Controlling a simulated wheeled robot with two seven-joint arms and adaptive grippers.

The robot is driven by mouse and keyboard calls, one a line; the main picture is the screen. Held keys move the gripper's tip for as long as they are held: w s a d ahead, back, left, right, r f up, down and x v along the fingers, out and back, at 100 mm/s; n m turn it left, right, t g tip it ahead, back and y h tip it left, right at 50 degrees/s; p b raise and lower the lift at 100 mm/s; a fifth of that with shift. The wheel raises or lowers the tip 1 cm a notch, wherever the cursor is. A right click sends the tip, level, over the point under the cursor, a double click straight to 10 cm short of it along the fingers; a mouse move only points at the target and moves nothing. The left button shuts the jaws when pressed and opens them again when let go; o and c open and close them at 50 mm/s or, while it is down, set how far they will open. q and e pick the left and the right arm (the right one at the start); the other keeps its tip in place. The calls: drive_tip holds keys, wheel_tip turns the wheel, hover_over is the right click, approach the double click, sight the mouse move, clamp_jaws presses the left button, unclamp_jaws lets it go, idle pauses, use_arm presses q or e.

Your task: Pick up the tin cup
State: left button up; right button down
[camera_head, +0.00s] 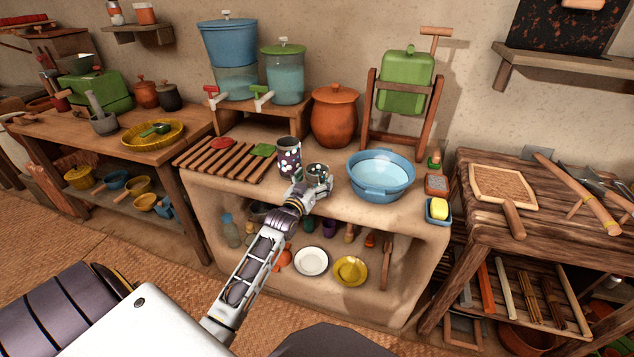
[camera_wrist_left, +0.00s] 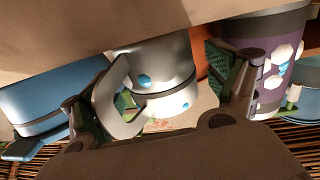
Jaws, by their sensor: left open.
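The tin cup (camera_head: 317,168) stands on the mud counter, its open top showing just beyond my left gripper (camera_head: 314,186). In the left wrist view the tin cup (camera_wrist_left: 172,62) is pale metal with blue spots, and its curved handle faces the left side of the picture. My left gripper (camera_wrist_left: 165,98) is open, with one finger on each side of the cup. Whether either finger touches it I cannot tell. The gripper hides the cup's lower part in the head view. My right gripper is not in view.
A purple tumbler with white spots (camera_head: 289,157) stands close beside the cup and also shows in the left wrist view (camera_wrist_left: 266,62). A blue basin (camera_head: 381,177) is to the right. A clay pot (camera_head: 335,117) stands behind and a slatted rack (camera_head: 222,158) lies left.

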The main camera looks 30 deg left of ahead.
use_arm(q)
drive_tip(key=shift+w, duration=0.25)
idle(0.3)
drive_tip(key=c, duration=1.1)
